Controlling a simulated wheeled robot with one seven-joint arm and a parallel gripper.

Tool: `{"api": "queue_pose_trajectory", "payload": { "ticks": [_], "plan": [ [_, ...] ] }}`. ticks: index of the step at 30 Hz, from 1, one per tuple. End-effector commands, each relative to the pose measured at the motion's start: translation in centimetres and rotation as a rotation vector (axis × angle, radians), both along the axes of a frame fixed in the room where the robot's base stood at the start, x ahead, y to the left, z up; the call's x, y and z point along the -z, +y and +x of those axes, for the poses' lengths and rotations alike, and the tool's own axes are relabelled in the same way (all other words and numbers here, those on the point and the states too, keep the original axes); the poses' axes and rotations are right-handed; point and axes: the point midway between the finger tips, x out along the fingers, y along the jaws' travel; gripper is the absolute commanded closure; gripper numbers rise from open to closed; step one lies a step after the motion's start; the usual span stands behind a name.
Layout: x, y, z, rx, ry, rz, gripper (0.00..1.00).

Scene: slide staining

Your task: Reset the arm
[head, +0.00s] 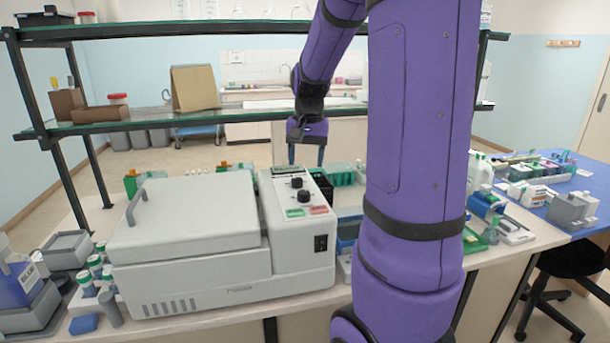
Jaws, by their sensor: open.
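My arm rises in purple in the right middle of the head view and bends over to the left at the top. My gripper (307,154) points down behind the control panel of the white machine. Its fingers are dark and small in the picture, stand a little apart and hold nothing that I can see. The white lidded machine (185,225) stands on the bench with its lid down. Its control panel (298,195) has two black knobs and green and red labels. My arm hides part of the bench behind it.
A shelf frame (150,125) with glass boards spans the bench. Green racks (342,174) stand behind the machine. Bottles and tubes (95,267) crowd the left end. A blue-topped table (590,205) with labware and a black stool (553,300) are on the right.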

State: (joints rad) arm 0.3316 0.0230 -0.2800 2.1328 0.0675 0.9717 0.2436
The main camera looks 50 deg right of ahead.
Motion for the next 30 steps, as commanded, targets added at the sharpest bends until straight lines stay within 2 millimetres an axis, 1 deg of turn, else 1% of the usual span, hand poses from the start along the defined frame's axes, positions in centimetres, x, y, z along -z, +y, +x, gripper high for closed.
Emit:
{"api": "queue_pose_trajectory", "payload": {
  "ticks": [1,3,6,25,28,30],
  "plan": [
    [-0.6,0.0,0.0,0.000,-0.001,0.000,0.40],
    [-1.2,-0.1,0.0,0.000,-0.002,-0.001,0.40],
    [-1.7,-0.1,-0.1,0.001,0.000,0.000,0.40],
    [-1.9,0.0,-0.1,-0.001,0.000,0.000,0.40],
    [-2.3,0.8,-0.3,-0.022,-0.013,-0.003,0.40],
    [-2.9,2.1,-0.5,-0.058,-0.030,-0.008,0.40]
  ]
}}
